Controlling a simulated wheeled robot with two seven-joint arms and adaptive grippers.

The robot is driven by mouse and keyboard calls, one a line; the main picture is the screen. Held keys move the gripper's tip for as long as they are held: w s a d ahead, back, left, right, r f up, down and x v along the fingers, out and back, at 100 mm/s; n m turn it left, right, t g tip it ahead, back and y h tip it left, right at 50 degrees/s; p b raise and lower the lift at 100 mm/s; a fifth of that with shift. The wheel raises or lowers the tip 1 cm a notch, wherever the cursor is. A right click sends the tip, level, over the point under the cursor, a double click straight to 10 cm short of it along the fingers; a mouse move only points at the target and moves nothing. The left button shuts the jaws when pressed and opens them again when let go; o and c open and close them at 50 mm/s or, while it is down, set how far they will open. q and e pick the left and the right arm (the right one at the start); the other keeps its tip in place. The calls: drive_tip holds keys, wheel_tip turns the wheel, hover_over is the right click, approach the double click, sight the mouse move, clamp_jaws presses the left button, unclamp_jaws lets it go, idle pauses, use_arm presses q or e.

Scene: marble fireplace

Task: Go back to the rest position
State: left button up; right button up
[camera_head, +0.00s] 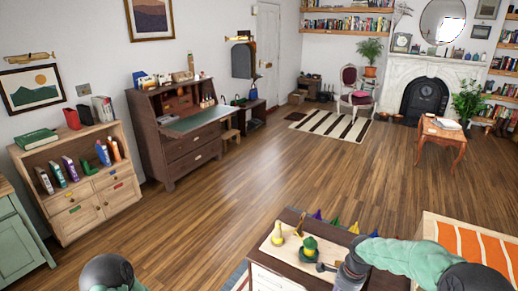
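My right arm comes in from the lower right over a dark-topped cabinet with white drawers. My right gripper (325,267) is low over the cabinet, at its front right. It is small and partly hidden by its own wrist, so I cannot tell whether its fingers are open or hold anything. Just beyond it a green item with a yellow band (309,248) stands on a pale board (268,246). I cannot tell whether the gripper touches it. A yellow item (278,235) stands on the same board. Of my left arm only a dark rounded link and some green show at the bottom left; its gripper is out of view.
Several small coloured pointed pieces (335,222) line the cabinet's back edge. An orange striped cushion (470,242) is at the right. A low bookcase (80,185) and a writing desk (183,135) stand at the left. The wooden floor (250,180) between is clear.

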drive_tip(key=s+a+f+n+y, duration=0.1)
drive_tip(key=s+a+f+n, duration=0.4)
drive_tip(key=f, duration=0.4)
drive_tip(key=s+a+f+n, duration=0.4)
drive_tip(key=s+a+f, duration=0.1)
drive_tip(key=s, duration=0.4)
drive_tip(key=s+a+f+n+y, duration=0.1)
drive_tip(key=s+a+f+n, duration=0.3)
drive_tip(key=s, duration=0.5)
wheel_tip(320, 180, down, 2)
drive_tip(key=a, duration=0.2)
drive_tip(key=shift+s+a+n+y, duration=0.2)
drive_tip(key=shift+a+n+y, duration=0.1)
drive_tip(key=shift+n, duration=0.1)
drive_tip(key=shift+w, duration=0.1)
